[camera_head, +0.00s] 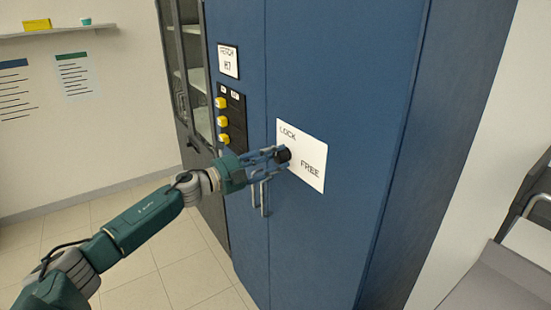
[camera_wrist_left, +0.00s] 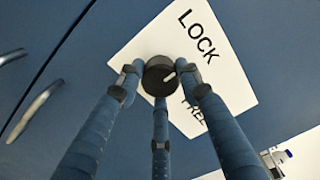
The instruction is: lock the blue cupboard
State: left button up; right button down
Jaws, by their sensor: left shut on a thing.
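The blue cupboard (camera_head: 330,60) has two tall doors with grey bar handles (camera_head: 264,200) at the seam. A white plate (camera_head: 313,155) on the right door reads LOCK at its upper left and FREE at its lower right. A round black knob (camera_head: 283,155) sits on the plate. In the left wrist view the knob (camera_wrist_left: 155,88) has a short white mark slanting up and right, toward the lower end of the word LOCK. My left gripper (camera_head: 274,158) has its fingers closed around the knob. My right gripper is out of view.
The left door carries a small white label (camera_head: 228,61) and a black panel (camera_head: 238,125) with several yellow pieces. A glass-fronted cabinet (camera_head: 190,70) stands to the left. A grey surface (camera_head: 495,285) is at the lower right. The tiled floor at the left is clear.

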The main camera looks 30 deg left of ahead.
pick_arm(q)
jog(key=o, duration=1)
jog(key=shift+a+r, duration=0.15)
jog(key=shift+r, duration=0.05)
jog(key=shift+c, duration=0.2)
jog(key=shift+o, duration=0.9)
jog(key=shift+f, duration=0.15)
jog(key=shift+s+a+f, duration=0.1)
jog(key=shift+s+a, duration=0.05)
jog(key=shift+s, duration=0.3)
jog(key=v, duration=1.1)
